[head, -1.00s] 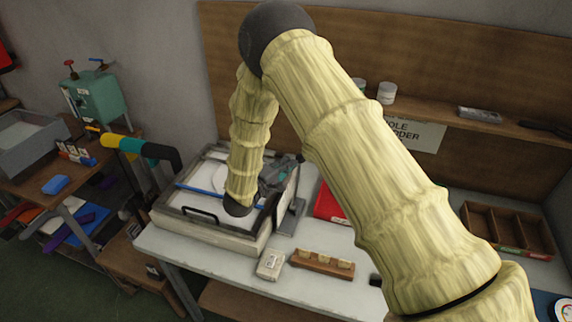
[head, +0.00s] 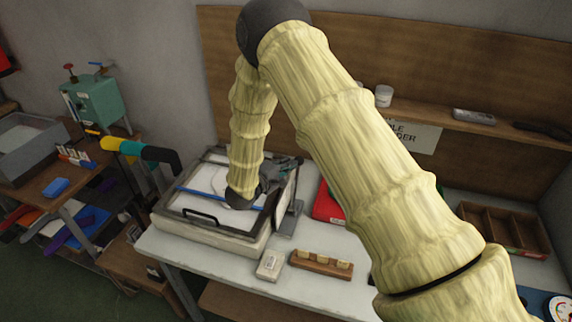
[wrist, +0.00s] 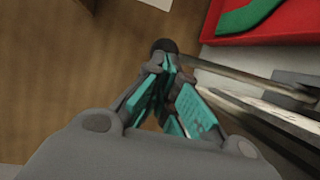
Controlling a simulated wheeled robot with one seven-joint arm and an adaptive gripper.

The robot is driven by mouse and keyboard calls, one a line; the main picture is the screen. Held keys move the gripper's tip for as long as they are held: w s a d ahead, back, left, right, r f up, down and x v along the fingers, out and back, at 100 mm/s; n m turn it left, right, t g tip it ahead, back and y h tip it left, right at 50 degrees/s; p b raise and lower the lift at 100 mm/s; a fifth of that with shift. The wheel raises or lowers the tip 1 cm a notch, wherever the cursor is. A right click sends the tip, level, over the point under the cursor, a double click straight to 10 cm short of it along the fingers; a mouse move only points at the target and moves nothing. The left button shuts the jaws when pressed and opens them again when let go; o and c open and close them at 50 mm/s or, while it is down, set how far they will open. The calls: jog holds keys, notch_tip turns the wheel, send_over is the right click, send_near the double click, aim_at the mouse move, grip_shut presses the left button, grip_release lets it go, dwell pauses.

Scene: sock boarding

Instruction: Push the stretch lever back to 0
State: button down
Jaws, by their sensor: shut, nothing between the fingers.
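My gripper (wrist: 170,68) has teal finger pads, and its fingers are closed together with nothing between them. In the wrist view a dark round knob (wrist: 164,46) sits just past the fingertips, at the end of a thin rod (wrist: 235,73) running right; this looks like the stretch lever. Whether the fingertips touch the knob I cannot tell. In the head view my gripper (head: 284,168) is over the right side of a framed box (head: 205,233), beside an upright panel on a stand (head: 290,218). My arm hides part of it. No scale or 0 mark is readable.
A red tray (wrist: 275,38) with a green item lies near the rod. In front of the box are a small pale block (head: 270,266) and a wooden rack (head: 322,264). A wooden divided tray (head: 505,228) stands at the right. The back board rises behind the table.

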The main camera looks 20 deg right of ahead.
jog(key=b+v, duration=0.2)
jog(key=v, duration=1.1)
jog(key=shift+s+a+b, duration=0.2)
jog(key=shift+a+b, duration=0.15)
jog(key=shift+a, duration=0.05)
